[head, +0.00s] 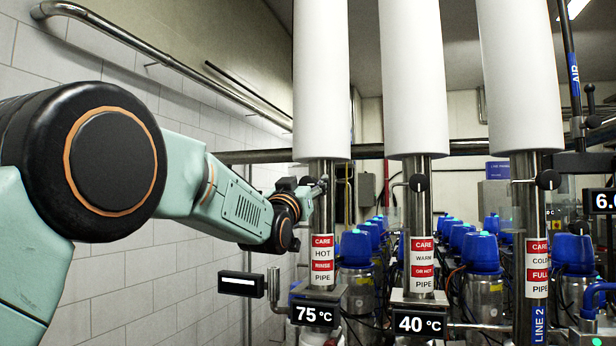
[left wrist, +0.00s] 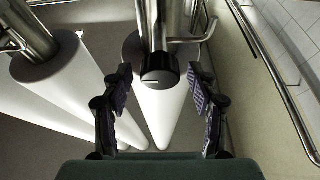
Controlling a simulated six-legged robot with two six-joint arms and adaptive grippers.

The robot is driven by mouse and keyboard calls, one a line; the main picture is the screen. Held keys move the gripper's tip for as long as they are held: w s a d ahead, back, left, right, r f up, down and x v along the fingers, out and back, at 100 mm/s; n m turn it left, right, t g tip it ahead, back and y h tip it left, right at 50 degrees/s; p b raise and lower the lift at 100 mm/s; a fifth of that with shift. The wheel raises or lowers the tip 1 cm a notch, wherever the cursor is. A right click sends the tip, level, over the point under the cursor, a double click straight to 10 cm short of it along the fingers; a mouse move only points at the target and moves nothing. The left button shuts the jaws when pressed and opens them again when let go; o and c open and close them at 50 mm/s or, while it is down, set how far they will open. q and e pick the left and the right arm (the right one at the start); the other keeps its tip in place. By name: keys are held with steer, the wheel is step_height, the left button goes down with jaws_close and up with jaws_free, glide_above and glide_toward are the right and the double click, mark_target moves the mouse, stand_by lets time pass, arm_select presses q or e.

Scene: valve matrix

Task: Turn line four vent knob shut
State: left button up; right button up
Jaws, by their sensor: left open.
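In the left wrist view a black round knob (left wrist: 159,68) with a short white mark sits on a steel pipe. My left gripper (left wrist: 160,88) is open, with one finger on each side of the knob and a gap to it on both sides. In the head view my left gripper (head: 309,186) is at the steel pipe under the leftmost white column, and the knob there is hard to make out. Similar black knobs sit on the middle pipe (head: 418,183) and the right pipe (head: 548,180). I see no line four label. My right gripper is not in view.
Three white columns (head: 321,80) hang over the pipes. Displays read 75 °C (head: 315,314) and 40 °C (head: 419,323). Several blue-topped units (head: 482,254) stand behind. A tiled wall (head: 120,285) with a steel rail (head: 150,50) is on the left.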

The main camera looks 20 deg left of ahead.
arm_select(q)
steer(key=shift+w, duration=0.75)
steer(key=shift+s+r, duration=0.1)
steer(key=shift+s, duration=0.05)
steer(key=shift+c, duration=0.2)
steer(key=shift+s, duration=0.1)
steer(key=shift+c, duration=1.4)
steer(key=c, duration=0.9)
steer(key=shift+o, duration=0.2)
